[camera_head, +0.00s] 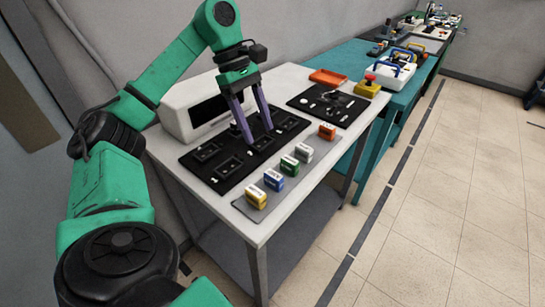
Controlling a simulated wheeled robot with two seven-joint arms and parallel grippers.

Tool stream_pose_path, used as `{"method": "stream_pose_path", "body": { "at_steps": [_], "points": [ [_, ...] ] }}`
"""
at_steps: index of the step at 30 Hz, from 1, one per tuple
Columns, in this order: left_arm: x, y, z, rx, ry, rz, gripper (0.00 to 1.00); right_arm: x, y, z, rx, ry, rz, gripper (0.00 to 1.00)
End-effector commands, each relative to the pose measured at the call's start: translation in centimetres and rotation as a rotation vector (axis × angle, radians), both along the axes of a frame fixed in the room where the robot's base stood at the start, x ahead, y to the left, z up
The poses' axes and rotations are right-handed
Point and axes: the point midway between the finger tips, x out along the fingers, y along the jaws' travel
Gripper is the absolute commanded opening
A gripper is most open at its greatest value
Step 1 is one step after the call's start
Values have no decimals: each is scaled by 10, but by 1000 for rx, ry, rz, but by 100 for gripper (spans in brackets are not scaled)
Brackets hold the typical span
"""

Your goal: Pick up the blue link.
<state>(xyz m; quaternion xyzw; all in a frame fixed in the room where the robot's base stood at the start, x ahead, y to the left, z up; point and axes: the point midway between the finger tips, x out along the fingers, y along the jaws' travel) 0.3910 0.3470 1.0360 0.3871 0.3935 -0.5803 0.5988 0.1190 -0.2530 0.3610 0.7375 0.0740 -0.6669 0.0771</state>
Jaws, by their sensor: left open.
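The blue link (274,180) is a small blue block with a pale top. It sits on a grey strip (262,215) along the front edge of the white table, between a yellow block (256,197) and a green block (289,165). My left gripper (258,136) points down over the black tray (222,183), behind the row of blocks. Its two purple fingers are apart with nothing between them. It is up and behind the blue link in the picture, not touching it. My right gripper is not in view.
A white block (303,152) and an orange block (327,131) continue the row. A white box (190,108) stands behind the tray. A second black tray (327,104), an orange dish (327,77) and a yellow box with a red button (367,88) are farther back.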

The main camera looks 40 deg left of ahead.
Motion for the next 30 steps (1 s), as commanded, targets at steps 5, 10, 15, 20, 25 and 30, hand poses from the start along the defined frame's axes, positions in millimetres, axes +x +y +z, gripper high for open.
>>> {"method": "stream_pose_path", "body": {
  "at_steps": [5,10,15,20,25,30],
  "points": [
    [-3,-12,-45,8,12,-8,65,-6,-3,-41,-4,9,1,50],
    [-2,-28,-74,9,13,-6,65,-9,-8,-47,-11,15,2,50],
    [0,-37,-91,5,10,-5,65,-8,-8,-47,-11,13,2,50],
    [3,-49,-119,6,12,-6,65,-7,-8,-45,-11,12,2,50],
    [4,-55,-132,4,8,-5,65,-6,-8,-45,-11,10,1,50],
    [4,-55,-132,4,8,-5,54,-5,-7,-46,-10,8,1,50]
  ]
}}
